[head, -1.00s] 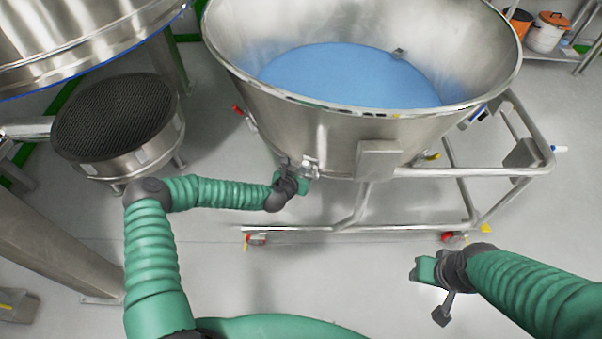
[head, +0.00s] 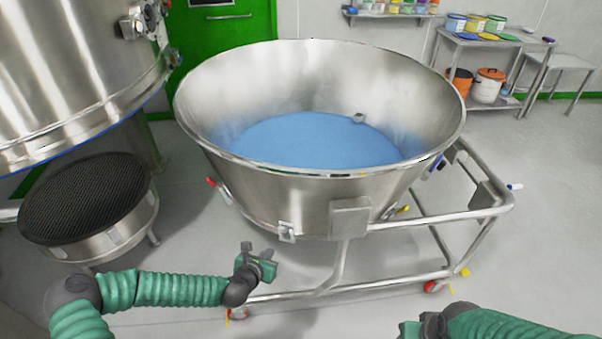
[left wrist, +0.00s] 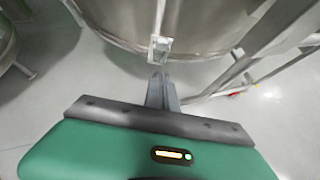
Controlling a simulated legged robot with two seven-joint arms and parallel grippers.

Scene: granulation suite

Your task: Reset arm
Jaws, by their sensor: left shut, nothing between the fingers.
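My left gripper (head: 262,262) is in front of the steel bowl (head: 290,195), just below a small bracket (head: 287,231) on the bowl's wall. In the left wrist view its fingers (left wrist: 161,92) are together and empty, pointing at the same bracket (left wrist: 159,50) with a gap between. My right gripper (head: 408,329) is at the bottom edge of the head view, right of centre. It is partly cut off, so its fingers do not show clearly.
The bowl holds blue material (head: 315,140) and sits on a wheeled tubular frame (head: 400,285). A round dark-mesh unit (head: 85,200) and a large steel vessel (head: 75,70) stand at left. Shelving (head: 490,40) stands at back right. The floor at right is clear.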

